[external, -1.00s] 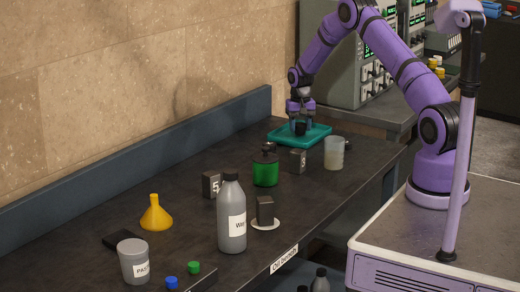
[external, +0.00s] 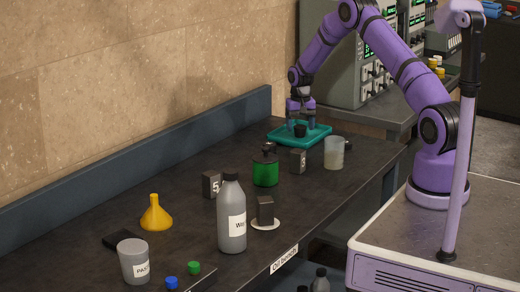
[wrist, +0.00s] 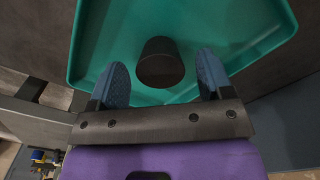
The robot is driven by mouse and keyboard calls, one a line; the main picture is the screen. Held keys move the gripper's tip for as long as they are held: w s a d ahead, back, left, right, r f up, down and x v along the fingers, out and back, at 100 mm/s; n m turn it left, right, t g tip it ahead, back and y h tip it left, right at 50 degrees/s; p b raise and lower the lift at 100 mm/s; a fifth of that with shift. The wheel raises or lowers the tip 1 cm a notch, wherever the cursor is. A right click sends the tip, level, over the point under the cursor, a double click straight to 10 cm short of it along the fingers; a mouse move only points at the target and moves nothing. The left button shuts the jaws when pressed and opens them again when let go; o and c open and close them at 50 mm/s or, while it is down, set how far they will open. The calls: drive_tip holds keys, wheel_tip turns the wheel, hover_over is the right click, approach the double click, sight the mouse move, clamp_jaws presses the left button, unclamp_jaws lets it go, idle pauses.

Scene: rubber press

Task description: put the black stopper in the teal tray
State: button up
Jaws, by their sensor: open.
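The teal tray (external: 316,135) lies at the far end of the dark bench. The black stopper (external: 300,130) stands in the tray; in the wrist view the stopper (wrist: 160,64) is seen from above, resting on the tray floor near the tray's lower edge (wrist: 75,45). My gripper (external: 300,121) is just over the tray at the stopper. In the wrist view the two blue-grey fingers of my gripper (wrist: 161,80) are spread, one on each side of the stopper, with a visible gap on both sides.
A green jar (external: 265,172), a numbered dark block (external: 298,161) and a clear beaker (external: 334,153) stand in front of the tray. A grey bottle (external: 231,220), a yellow funnel (external: 155,214) and a grey cup (external: 133,261) stand nearer. A grey instrument cabinet (external: 345,60) rises behind.

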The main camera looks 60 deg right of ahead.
sight(300, 127)
wheel_tip(300, 127, up, 11)
drive_tip(key=s+a+r+n+t, duration=0.1)
drive_tip(key=s+a+r, duration=0.1)
drive_tip(key=a+r, duration=0.4)
drive_tip(key=s+a+r+n, duration=0.15)
drive_tip(key=a+r, duration=0.25)
drive_tip(key=r, duration=0.4)
drive_tip(key=s+a+r+n+t, duration=0.2)
drive_tip(key=s+a+r, duration=0.8)
drive_tip(key=s+r, duration=0.15)
drive_tip(key=s+a+r+n, duration=0.1)
drive_tip(key=s+a+r, duration=0.1)
drive_tip(key=s+a, duration=0.35)
drive_tip(key=s+a+r+n, duration=0.1)
drive_tip(key=s+a+r, duration=0.2)
drive_tip(key=s, duration=0.5)
drive_tip(key=s+a+f+n+t, duration=0.1)
drive_tip(key=s+a, duration=0.1)
drive_tip(key=s, duration=0.5)
drive_tip(key=s+a+f+n+t, duration=0.1)
drive_tip(key=s+a, duration=0.1)
drive_tip(key=s, duration=0.5)
drive_tip(key=shift+s+a+f, duration=0.3)
drive_tip(key=shift+f, duration=0.1)
